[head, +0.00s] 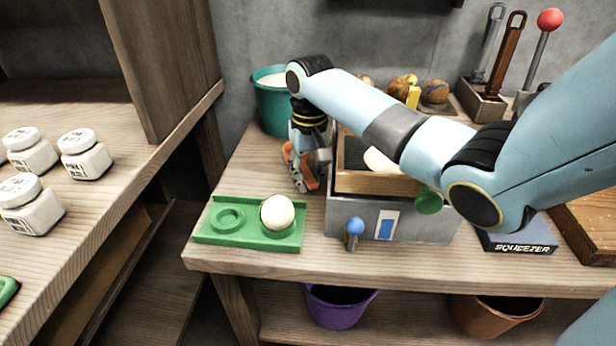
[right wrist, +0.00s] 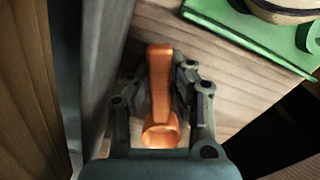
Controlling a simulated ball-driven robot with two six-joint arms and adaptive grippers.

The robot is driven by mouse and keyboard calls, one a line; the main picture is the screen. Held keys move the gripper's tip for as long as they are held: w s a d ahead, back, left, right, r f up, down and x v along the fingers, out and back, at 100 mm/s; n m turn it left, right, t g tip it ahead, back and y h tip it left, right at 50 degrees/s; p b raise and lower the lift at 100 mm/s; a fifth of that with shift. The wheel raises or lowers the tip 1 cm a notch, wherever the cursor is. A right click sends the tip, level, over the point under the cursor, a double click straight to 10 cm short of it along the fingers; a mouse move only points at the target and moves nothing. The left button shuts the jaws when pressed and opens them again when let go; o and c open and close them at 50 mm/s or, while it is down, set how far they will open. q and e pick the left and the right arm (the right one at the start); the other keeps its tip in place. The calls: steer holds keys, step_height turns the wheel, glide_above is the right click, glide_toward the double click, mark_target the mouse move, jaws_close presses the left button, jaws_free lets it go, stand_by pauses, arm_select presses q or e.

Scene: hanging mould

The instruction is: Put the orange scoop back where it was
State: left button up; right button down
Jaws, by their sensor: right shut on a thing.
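The orange scoop (right wrist: 160,90) is between the fingers of my right gripper (right wrist: 158,80) in the right wrist view, its handle along the fingers and its rounded end by the palm. In the head view my right gripper (head: 303,172) points down beside the left wall of the grey box, behind the green tray. Small orange parts of the scoop (head: 311,183) show among the fingers. I cannot tell whether the scoop touches the table. My left gripper is not in view.
The green tray (head: 215,236) holds a pale ball in its right ring; its left ring is empty. A teal bucket (head: 270,110) of white stuff stands behind. The grey box (head: 410,226) carries a wooden tray (head: 375,184). Bare wood (head: 240,178) lies left of the gripper.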

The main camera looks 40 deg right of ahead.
steer(key=shift+r, duration=0.1)
steer(key=c, duration=1.2)
jaws_free()
step_height(320, 180, up, 12)
steer(key=p, duration=0.3)
steer(key=shift+r, duration=0.1)
